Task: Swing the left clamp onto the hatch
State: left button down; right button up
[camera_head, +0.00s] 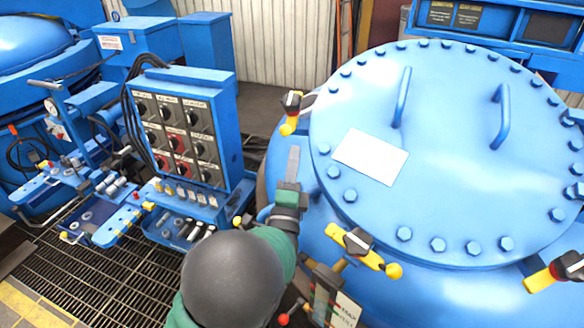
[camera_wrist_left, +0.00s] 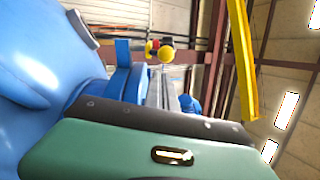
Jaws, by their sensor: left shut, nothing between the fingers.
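The round blue hatch (camera_head: 450,130) with bolts along its rim lies at the right, a white plate and two handles on top. The left clamp (camera_head: 290,125), yellow with a black head, stands at the hatch's upper left edge, its yellow arm pointing down and away from the lid. My left gripper (camera_head: 293,160) is shut and empty, fingers pointing up toward the clamp with a small gap between in the picture. In the left wrist view the clamp (camera_wrist_left: 165,54) shows beyond the shut fingers (camera_wrist_left: 160,90). My right gripper is out of view.
Another yellow clamp (camera_head: 362,250) sits at the hatch's near edge and another (camera_head: 560,270) at the right. A blue control box with knobs (camera_head: 182,125) stands left of my arm. A small panel with red-tipped levers (camera_head: 325,295) is close at the bottom.

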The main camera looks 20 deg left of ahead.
pick_arm(q)
jog(key=x, duration=0.3)
jog(key=shift+w+r+p, duration=0.15)
jog(key=shift+w+p, duration=0.15)
jog(key=shift+p, duration=0.05)
jog(key=shift+a, duration=0.1)
